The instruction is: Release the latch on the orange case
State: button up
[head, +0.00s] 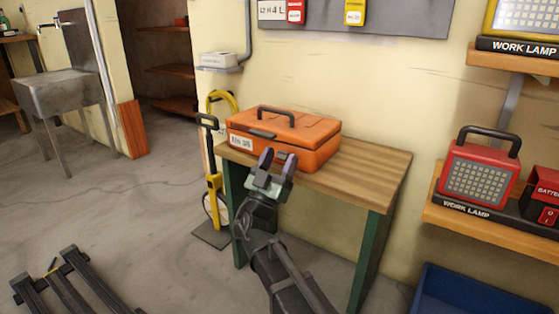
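The orange case (318,158) sits closed on the wooden top of a small green-legged table (362,178). It has a black carry handle on its lid and a white label on its left front. A dark latch (262,134) shows at the upper front edge of the case. My gripper (278,158) is in front of the case, below and a little right of the latch. Its two purple-grey fingers are apart, with nothing seen between them. I cannot tell whether the fingertips touch the case. The gripper hides part of the case's front.
A yellow and black pump-like tool (214,185) stands close to the table's left. Shelves at the right hold a red work lamp (480,175) and a red battery box (543,200). A blue bin (465,292) is at the lower right. The floor at left is mostly open.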

jog(key=shift+f, duration=0.1)
jog(key=s+a, duration=0.6)
jog(key=s, duration=0.5)
jog(key=shift+s+f+b, duration=0.2)
jog(key=shift+f+b, duration=0.15)
jog(key=shift+b, duration=0.05)
